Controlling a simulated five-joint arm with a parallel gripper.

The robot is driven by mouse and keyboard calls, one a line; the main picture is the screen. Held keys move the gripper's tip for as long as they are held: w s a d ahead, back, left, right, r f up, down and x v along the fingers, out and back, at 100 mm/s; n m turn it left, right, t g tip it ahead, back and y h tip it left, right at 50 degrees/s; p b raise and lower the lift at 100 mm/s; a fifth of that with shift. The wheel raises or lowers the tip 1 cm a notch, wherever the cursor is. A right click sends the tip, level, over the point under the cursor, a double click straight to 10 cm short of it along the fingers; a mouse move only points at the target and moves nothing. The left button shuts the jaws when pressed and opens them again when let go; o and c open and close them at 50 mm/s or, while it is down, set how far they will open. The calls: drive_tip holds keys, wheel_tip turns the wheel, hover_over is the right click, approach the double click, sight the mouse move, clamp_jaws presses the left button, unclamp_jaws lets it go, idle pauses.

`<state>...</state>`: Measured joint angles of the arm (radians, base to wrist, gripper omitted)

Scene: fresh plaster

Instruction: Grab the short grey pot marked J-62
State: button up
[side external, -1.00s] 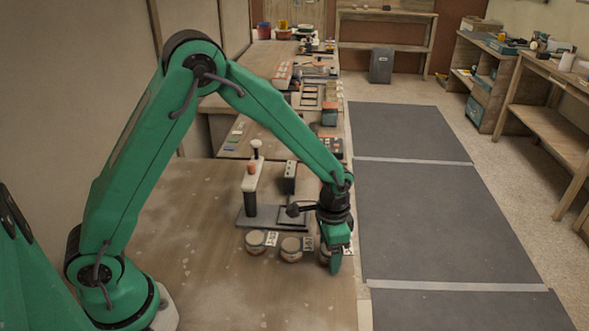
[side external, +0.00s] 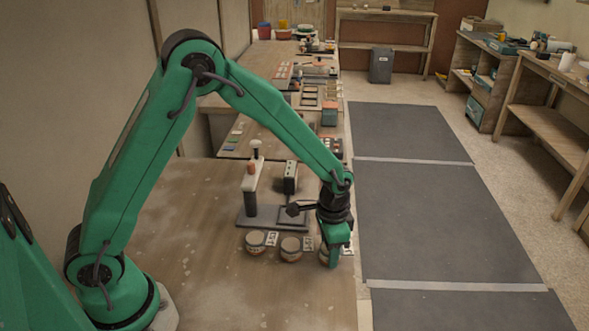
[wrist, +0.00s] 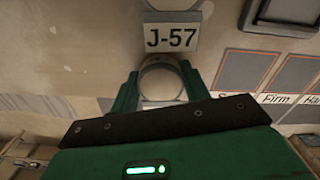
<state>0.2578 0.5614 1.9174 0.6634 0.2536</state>
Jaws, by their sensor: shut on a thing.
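My gripper (side external: 331,262) is shut on the rightmost of three short round pots in a row on the bench. In the wrist view its green fingers (wrist: 157,92) close on either side of this pot (wrist: 161,80), whose pale round top shows. A card reading J-57 (wrist: 171,38) lies between the held pot and a neighbouring pot (wrist: 180,4) at the top edge. The middle pot (side external: 291,249) and the left pot (side external: 255,243) stand free. A card beside the right pot is mostly covered by my gripper, and no J-62 marking is readable.
A grey stand (side external: 250,205) with a post and a small box (side external: 290,178) is close behind the pots. Framed panels labelled Firm (wrist: 275,98) lie at the right in the wrist view. The bench's left part is clear.

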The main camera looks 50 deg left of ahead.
drive_tip(key=shift+r, duration=0.55)
wheel_tip(320, 180, up, 3)
drive_tip(key=shift+d+r, duration=0.1)
drive_tip(key=shift+r, duration=0.05)
drive_tip(key=s+d+r, duration=0.6)
drive_tip(key=s+d, duration=0.2)
drive_tip(key=shift+s+r, duration=0.15)
drive_tip(key=shift+r, duration=0.1)
drive_tip(key=shift+a, duration=0.1)
